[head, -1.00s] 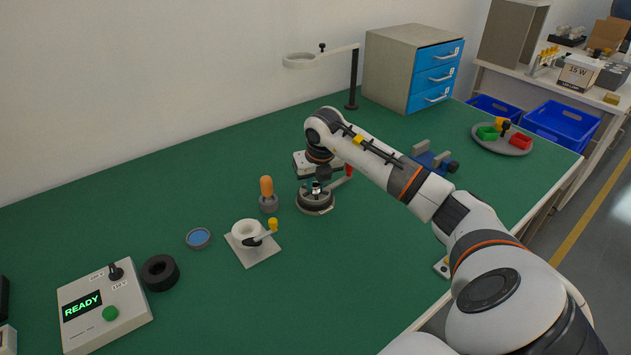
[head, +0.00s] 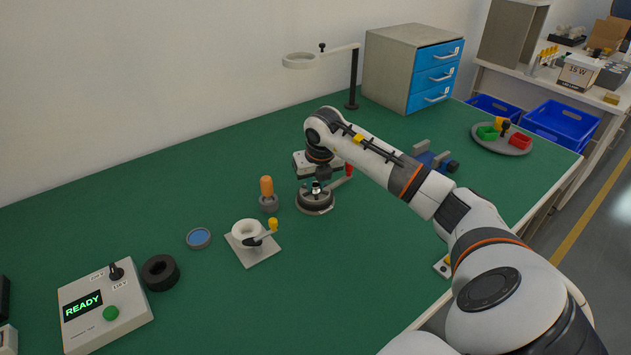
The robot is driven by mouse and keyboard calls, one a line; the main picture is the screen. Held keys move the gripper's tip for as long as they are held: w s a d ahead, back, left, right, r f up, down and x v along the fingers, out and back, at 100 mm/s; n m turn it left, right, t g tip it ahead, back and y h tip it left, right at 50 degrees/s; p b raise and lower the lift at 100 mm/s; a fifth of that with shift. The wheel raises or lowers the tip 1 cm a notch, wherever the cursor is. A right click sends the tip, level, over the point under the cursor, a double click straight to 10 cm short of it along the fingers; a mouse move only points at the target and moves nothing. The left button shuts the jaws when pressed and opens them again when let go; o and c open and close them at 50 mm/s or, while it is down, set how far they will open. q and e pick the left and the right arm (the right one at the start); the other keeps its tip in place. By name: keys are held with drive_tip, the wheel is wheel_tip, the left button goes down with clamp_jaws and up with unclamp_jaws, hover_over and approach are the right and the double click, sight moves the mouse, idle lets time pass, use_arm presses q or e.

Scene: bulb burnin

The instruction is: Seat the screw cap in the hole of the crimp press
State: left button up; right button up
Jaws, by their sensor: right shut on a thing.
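The crimp press (head: 314,205) is a round grey and dark device with a red-tipped lever (head: 347,171), standing on the green mat in the middle of the bench. My right gripper (head: 316,188) points down right over the middle of the press, at or just above its hole. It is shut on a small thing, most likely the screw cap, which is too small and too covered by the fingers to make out. I cannot tell whether the cap touches the hole. My left gripper is out of view.
Left of the press stand an orange-handled tool (head: 267,193), a white ring fixture (head: 247,234), a blue dish (head: 198,238), a black ring (head: 160,272) and a control box (head: 104,306) reading READY. A lamp stand (head: 352,80) and drawer cabinet (head: 390,65) are behind.

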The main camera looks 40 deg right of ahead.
drive_tip(key=shift+f, duration=0.2)
idle(0.8)
drive_tip(key=shift+r, duration=0.25)
idle(0.4)
drive_tip(key=shift+f, duration=0.25)
idle(0.6)
drive_tip(key=shift+r, duration=0.25)
idle(0.4)
drive_tip(key=o, duration=1)
drive_tip(key=v, duration=1.2)
drive_tip(key=shift+d, duration=0.1)
